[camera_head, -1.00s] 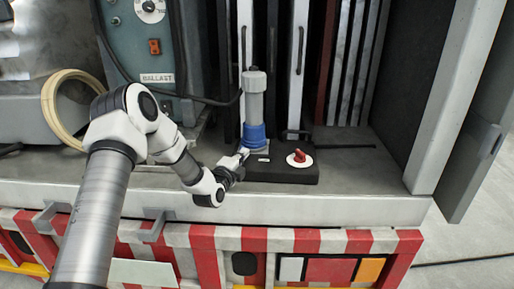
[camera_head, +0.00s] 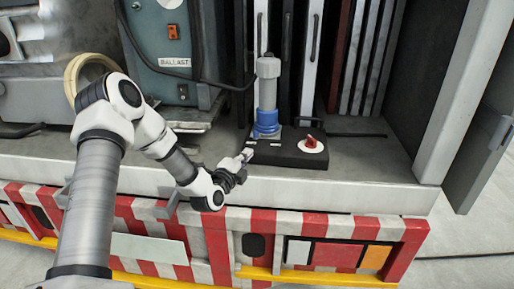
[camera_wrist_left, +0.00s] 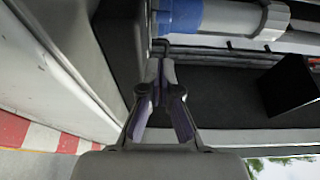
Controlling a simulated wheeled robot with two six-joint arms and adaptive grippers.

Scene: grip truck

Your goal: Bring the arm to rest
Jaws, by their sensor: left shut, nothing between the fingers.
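My left arm comes in from the left in the head view. Its gripper (camera_head: 246,157) is shut and empty, low at the front left corner of a black base box (camera_head: 300,158). In the left wrist view the gripper's fingertips (camera_wrist_left: 161,52) are together, close to a blue and grey plug (camera_wrist_left: 215,17). In the head view this plug (camera_head: 267,98) stands upright on the box, with a blue ring at its lower end. Whether the fingertips touch the box or plug I cannot tell. My right gripper is not in view.
A red knob on a white disc (camera_head: 312,144) sits on the box. A grey-blue BALLAST unit (camera_head: 168,50) and a coiled cream hose (camera_head: 72,82) stand at the left. The truck bed's metal edge (camera_head: 300,194) runs along the front. An open door (camera_head: 487,140) is at the right.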

